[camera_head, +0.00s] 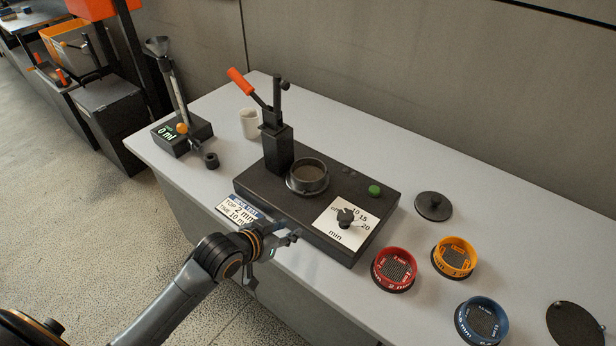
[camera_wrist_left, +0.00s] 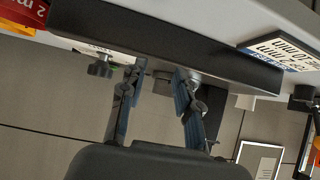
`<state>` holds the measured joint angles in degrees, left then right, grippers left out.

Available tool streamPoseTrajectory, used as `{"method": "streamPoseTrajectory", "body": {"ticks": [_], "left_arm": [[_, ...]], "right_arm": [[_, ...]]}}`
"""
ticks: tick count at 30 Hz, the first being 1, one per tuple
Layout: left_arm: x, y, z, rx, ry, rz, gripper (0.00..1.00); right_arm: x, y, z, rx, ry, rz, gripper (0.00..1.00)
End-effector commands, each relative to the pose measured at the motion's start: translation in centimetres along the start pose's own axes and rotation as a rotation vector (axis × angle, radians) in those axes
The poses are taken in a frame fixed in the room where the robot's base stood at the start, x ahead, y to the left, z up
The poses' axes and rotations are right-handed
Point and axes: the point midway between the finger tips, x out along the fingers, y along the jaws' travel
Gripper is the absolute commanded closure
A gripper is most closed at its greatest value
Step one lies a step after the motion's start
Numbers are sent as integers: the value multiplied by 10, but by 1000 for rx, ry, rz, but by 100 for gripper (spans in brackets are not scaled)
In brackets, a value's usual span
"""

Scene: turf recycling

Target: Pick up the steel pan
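A round, dark metal pan (camera_head: 308,187), which I take to be the steel pan, sits upright on the black machine base (camera_head: 262,190), in front of its post. My left gripper (camera_head: 288,246) is at the front edge of the machine, apart from the pan and nearer to me. In the left wrist view, the left gripper (camera_wrist_left: 157,80) is open, its two fingers spread with nothing held. A grey rounded part, likely the pan (camera_wrist_left: 162,84), shows beyond and between the fingers, partly hidden. My right gripper is not in view.
The machine has an orange-handled lever (camera_head: 246,86), a timer knob (camera_head: 346,217) and a green button (camera_head: 375,190). A black lid (camera_head: 433,207), red ring (camera_head: 393,285), yellow ring (camera_head: 440,270), blue ring (camera_head: 465,335) and dark disc (camera_head: 575,326) lie right. A white cup (camera_head: 249,124) stands behind left.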

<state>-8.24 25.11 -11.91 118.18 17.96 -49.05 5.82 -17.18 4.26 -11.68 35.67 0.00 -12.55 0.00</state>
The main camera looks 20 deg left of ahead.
Motion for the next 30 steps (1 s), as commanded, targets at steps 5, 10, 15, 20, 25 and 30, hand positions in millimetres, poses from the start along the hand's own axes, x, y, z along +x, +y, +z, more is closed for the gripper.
{"method": "streamPoseTrajectory", "body": {"ticks": [5,10,15,20,25,30], "left_arm": [[2,-20,-71,19,179,29,68],[8,-25,-95,16,236,41,68],[37,-24,-102,14,237,41,68],[64,-23,-108,15,237,41,68],[80,-22,-111,17,235,41,68],[87,-22,-112,17,235,41,68]], "right_arm": [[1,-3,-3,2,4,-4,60],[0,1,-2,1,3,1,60],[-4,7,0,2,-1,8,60],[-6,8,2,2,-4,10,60],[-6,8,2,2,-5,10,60],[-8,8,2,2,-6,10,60]]}}
